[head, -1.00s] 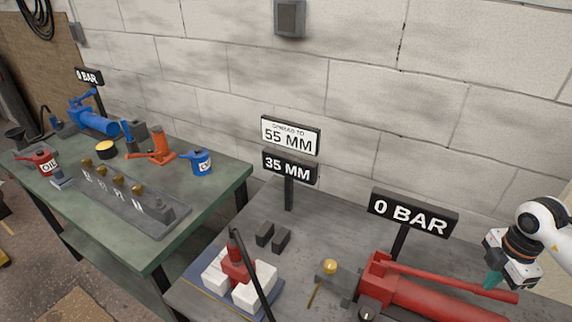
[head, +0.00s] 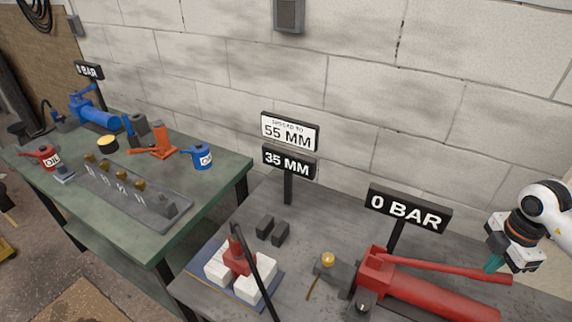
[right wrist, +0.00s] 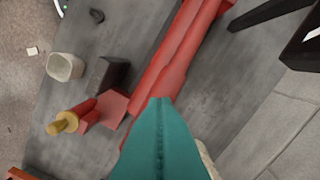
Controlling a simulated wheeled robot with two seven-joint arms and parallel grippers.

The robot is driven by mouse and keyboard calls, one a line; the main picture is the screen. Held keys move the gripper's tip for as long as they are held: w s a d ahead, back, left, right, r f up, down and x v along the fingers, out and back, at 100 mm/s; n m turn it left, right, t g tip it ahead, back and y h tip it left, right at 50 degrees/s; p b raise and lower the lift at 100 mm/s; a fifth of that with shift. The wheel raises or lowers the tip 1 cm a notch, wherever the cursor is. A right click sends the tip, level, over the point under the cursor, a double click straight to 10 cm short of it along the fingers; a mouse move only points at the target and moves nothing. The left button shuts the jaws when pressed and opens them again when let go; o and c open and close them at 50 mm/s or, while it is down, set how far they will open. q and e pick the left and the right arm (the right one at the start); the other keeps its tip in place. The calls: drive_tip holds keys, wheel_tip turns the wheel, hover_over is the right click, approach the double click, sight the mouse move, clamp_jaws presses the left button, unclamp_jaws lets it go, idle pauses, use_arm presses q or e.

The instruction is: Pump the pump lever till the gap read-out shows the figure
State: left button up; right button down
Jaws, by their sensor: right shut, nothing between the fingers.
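The red pump (head: 440,300) lies on the grey bench with its long red pump lever (head: 450,270) low along its top. The gap read-out (head: 289,162) shows 35 MM, under a white sign (head: 290,132) that says spread to 55 MM. A red spreader (head: 238,258) stands among white blocks (head: 255,285). My right gripper (head: 493,264) is shut and empty, with its teal fingertips close by the lever's outer end; I cannot tell if they touch. In the right wrist view its shut fingers (right wrist: 161,130) point at the red lever and pump body (right wrist: 170,70). My left gripper is out of view.
A pressure sign (head: 409,208) on a post behind the pump reads 0 BAR. A brass knob (head: 328,259) and two dark blocks (head: 272,231) are left of the pump. A green table (head: 120,215) with oil cans and a blue pump stands left. The wall closes the back.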

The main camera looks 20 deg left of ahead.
wheel_tip(320, 180, down, 8)
drive_tip(key=b, duration=0.5)
drive_tip(key=shift+s+f+b, duration=0.1)
drive_tip(key=shift+b, duration=0.2)
wheel_tip(320, 180, up, 8)
drive_tip(key=p, duration=0.6)
drive_tip(key=shift+r, duration=0.2)
drive_tip(key=shift+f, duration=0.1)
idle(0.3)
wheel_tip(320, 180, down, 9)
drive_tip(key=b, duration=0.6)
drive_tip(key=shift+d, duration=0.1)
wheel_tip(320, 180, up, 9)
drive_tip(key=p, duration=0.6)
drive_tip(key=shift+p, duration=0.35)
drive_tip(key=shift+f, duration=0.1)
